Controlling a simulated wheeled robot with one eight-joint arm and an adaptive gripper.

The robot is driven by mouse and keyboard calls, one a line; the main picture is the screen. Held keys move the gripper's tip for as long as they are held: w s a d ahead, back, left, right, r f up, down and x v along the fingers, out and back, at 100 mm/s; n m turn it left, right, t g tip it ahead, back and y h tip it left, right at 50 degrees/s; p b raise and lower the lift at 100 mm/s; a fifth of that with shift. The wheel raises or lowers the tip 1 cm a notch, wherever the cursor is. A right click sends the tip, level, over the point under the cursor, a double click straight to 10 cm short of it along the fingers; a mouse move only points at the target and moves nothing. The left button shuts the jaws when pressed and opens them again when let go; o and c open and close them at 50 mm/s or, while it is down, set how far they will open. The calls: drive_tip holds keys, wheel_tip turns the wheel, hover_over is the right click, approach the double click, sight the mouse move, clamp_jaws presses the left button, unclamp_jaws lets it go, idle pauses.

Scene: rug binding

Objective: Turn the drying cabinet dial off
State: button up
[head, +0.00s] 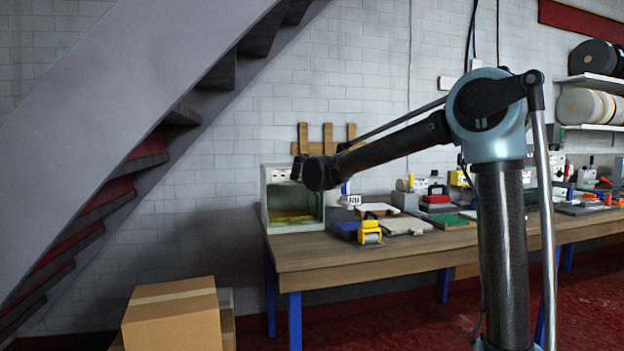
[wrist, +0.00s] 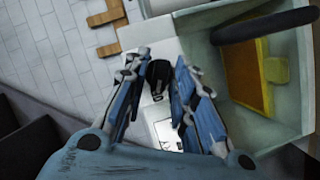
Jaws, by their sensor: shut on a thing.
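The drying cabinet (head: 293,223) is a pale box with an open front at the left end of the wooden workbench. In the wrist view its pale wall (wrist: 240,60) and open inside, with an orange-yellow panel, fill the right side. The black dial (wrist: 158,78) sits on a white panel of the cabinet. My gripper (wrist: 160,72) has its two blue fingers on either side of the dial and is shut on it. In the head view my arm's wrist hides the dial and the fingers.
Cardboard boxes (head: 172,318) stand on the floor at front left. A staircase (head: 120,110) slopes down at the left. A wooden rack (head: 328,135) hangs on the wall.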

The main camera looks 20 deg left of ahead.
drive_tip(key=shift+w+d+f+n+t+h, duration=0.1)
drive_tip(key=shift+w+d+n+t+h, duration=0.15)
drive_tip(key=shift+n, duration=0.35)
drive_tip(key=o, duration=0.7)
drive_tip(key=shift+o, duration=0.4)
drive_tip(key=shift+w+f, duration=0.15)
drive_tip(key=shift+w, duration=0.05)
drive_tip(key=v, duration=1.2)
drive_tip(key=shift+a, duration=0.15)
drive_tip(key=shift+s, duration=0.1)
